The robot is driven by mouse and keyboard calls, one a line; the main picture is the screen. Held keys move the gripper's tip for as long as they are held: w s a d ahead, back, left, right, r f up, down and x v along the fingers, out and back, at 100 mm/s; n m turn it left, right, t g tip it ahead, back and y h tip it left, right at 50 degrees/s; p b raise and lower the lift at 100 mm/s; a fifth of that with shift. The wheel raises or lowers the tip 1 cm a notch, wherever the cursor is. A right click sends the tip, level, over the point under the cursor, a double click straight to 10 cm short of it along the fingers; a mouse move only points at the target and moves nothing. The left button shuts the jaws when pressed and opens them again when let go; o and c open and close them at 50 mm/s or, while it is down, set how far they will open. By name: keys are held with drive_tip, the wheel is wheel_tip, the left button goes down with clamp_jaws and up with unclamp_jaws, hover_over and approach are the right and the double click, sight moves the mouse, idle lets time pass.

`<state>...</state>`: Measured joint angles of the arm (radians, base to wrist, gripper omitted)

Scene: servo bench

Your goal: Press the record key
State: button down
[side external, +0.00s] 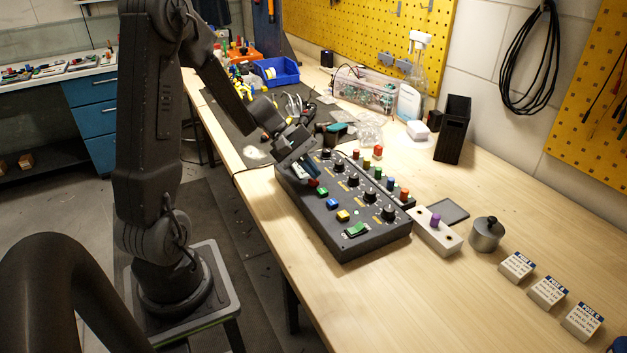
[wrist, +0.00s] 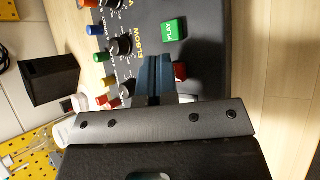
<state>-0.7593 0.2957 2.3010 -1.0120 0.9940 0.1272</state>
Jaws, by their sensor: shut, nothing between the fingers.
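The dark control panel (side external: 335,235) sits on the bench with a column of coloured keys and a row of black knobs. A red key (side external: 313,183) is at its far end, close to my gripper (side external: 306,174). In the wrist view, a red key (wrist: 180,71) shows beside my gripper's fingertips (wrist: 157,62), partly hidden by them. No record lettering is readable. The green PLAY key (wrist: 174,30) is beyond the fingertips. My gripper is shut and empty, low over the panel; whether it touches a key cannot be told.
Blue (side external: 333,204) and yellow (side external: 343,216) keys sit along the panel's near-left side. A strip of coloured pegs (side external: 390,184) borders its far side. A white block with a purple peg (side external: 435,221) and a metal weight (side external: 487,234) stand right.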

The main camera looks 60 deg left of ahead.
sight(312, 181)
drive_tip(key=shift+r, duration=0.5)
drive_tip(key=shift+r, duration=2.5)
drive_tip(key=s+d+r+m+y, duration=0.3)
drive_tip(key=s+d+m, duration=0.3)
drive_tip(key=d+m, duration=0.2)
drive_tip(key=s+d+r+m+y, duration=0.4)
drive_tip(key=s+d+m, duration=0.3)
drive_tip(key=d+m, duration=0.1)
drive_tip(key=shift+s+d, duration=0.3)
drive_tip(key=shift+d, duration=0.1)
drive_tip(key=shift+r, duration=0.1)
